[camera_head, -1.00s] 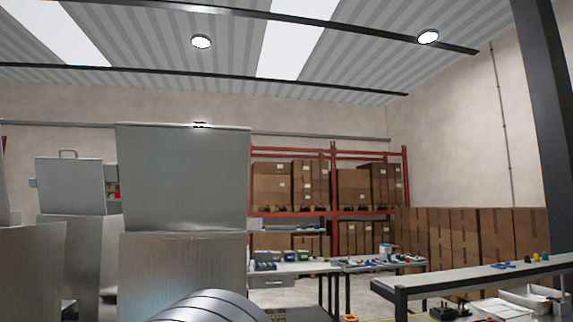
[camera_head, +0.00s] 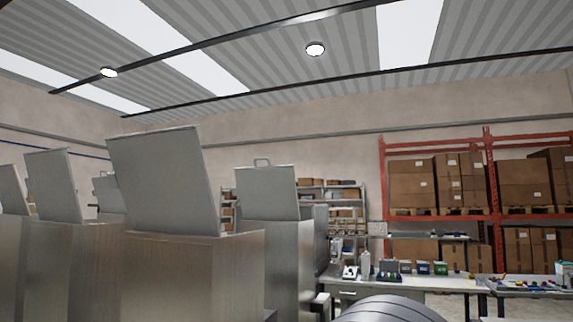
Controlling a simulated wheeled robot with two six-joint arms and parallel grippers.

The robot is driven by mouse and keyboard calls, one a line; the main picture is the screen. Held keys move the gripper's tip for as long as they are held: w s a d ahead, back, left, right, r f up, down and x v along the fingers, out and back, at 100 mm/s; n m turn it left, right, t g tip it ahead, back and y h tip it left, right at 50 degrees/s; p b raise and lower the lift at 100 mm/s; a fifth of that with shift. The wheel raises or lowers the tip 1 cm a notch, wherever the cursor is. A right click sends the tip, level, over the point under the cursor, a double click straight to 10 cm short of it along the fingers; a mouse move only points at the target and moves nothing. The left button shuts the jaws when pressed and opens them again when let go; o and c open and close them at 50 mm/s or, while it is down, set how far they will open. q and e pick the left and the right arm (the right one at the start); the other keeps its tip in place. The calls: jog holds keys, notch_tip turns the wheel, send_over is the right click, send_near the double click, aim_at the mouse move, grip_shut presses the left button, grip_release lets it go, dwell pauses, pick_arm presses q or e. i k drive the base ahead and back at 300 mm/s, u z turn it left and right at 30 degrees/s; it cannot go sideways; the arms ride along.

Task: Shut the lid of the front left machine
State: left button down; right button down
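A row of metal dispenser machines with raised lids fills the left half of the head view. The largest and nearest machine (camera_head: 185,280) has its flat grey lid (camera_head: 160,180) standing open, tilted back. To its left another machine (camera_head: 70,265) also has its lid (camera_head: 52,185) up. At the far left edge a further raised lid (camera_head: 12,190) is partly cut off. To the right stands a machine (camera_head: 290,255) with a handled lid (camera_head: 267,193) up. I cannot tell which is the front left one. Neither gripper is in view.
A workbench (camera_head: 350,288) with small items stands right of the machines, with another bench (camera_head: 530,292) at far right. Shelves (camera_head: 345,190) and a red rack (camera_head: 487,215) of cardboard boxes stand behind. A dark rounded part of mine shows at the bottom.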

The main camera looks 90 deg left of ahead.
aim_at(270, 192)
jog(key=u, duration=0.6)
jog(key=i, duration=0.85)
jog(key=u, duration=0.85)
